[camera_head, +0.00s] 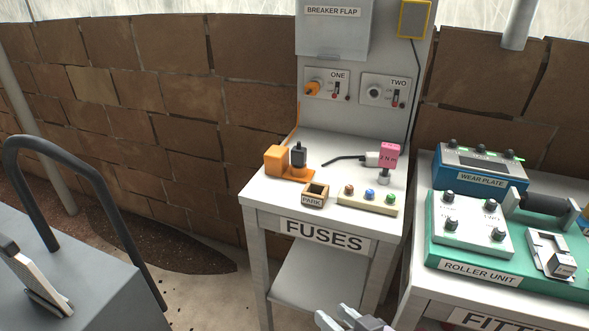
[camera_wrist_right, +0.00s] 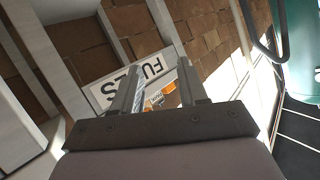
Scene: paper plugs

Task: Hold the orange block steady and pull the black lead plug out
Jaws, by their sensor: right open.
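The orange block (camera_head: 276,160) stands on the left of the white FUSES table. The black lead plug (camera_head: 298,154) stands upright just right of it, over a low orange part that joins the block. My right gripper (camera_head: 338,315) is at the bottom edge of the head view, in front of the table and well away from both. The right wrist view shows its fingers (camera_wrist_right: 163,90) apart, with nothing held. Small orange patches show beyond them, too small to identify surely. I do not see my left gripper.
The table also bears a PARK box (camera_head: 315,195), a strip with coloured knobs (camera_head: 367,203), and a pink tag (camera_head: 389,157) beside a lead. A panel with sockets (camera_head: 355,80) rises behind. The green roller unit (camera_head: 480,262) stands right. A grey box (camera_head: 70,285) with a black rail is left.

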